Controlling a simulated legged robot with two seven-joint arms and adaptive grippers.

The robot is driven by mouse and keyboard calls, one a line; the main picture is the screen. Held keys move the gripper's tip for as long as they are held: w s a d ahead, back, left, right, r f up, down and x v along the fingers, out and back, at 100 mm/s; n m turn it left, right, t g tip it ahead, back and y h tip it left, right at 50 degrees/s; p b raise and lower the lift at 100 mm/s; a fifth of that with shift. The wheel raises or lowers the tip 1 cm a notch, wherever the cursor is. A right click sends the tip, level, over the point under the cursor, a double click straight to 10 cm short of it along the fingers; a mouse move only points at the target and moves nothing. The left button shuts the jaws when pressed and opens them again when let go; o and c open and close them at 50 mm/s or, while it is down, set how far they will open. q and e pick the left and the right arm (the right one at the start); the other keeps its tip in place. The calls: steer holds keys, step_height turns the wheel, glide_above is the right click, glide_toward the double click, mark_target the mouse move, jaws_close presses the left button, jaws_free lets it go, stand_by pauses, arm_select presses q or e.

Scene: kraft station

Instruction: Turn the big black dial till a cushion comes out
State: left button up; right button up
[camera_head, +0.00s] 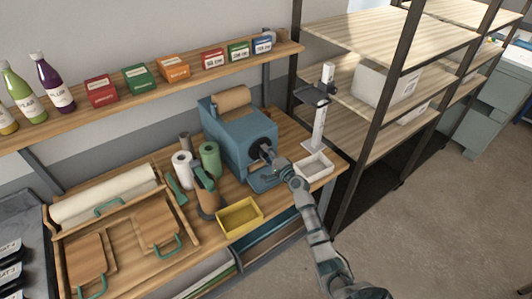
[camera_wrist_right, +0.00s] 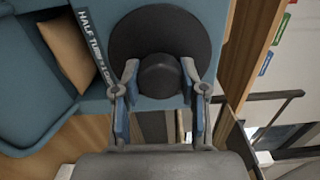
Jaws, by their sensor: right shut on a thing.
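The blue machine (camera_head: 232,130) stands on the wooden bench with a roll of brown paper (camera_head: 233,97) on top. Its big black dial (camera_head: 258,147) is on the side facing my right arm. In the right wrist view the dial is a black disc (camera_wrist_right: 140,32) with a round hub (camera_wrist_right: 160,75). My right gripper (camera_head: 269,157) is at the dial. In the right wrist view its fingers (camera_wrist_right: 160,80) stand on either side of the hub, shut on it. A tan, paper-like piece (camera_wrist_right: 66,45) shows in the machine's blue recess beside a partly readable "HALF TURN" label. My left gripper is out of view.
A yellow bin (camera_head: 240,229) and a white tray (camera_head: 314,178) stand near the bench's front edge. Green (camera_head: 210,158) and white rolls (camera_head: 182,169) stand left of the machine. A grey stand (camera_head: 319,128) rises at the right, and a shelf with small boxes hangs behind.

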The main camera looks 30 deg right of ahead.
steer(key=shift+r+m, duration=0.1)
steer(key=shift+m, duration=0.4)
steer(key=o, duration=1.1)
steer(key=shift+w, duration=0.1)
steer(key=shift+w+f, duration=0.15)
steer(key=shift+f, duration=0.15)
steer(key=s, duration=0.8)
steer(key=s+d, duration=0.1)
steer(key=s, duration=0.3)
steer(key=shift+d+f, duration=0.1)
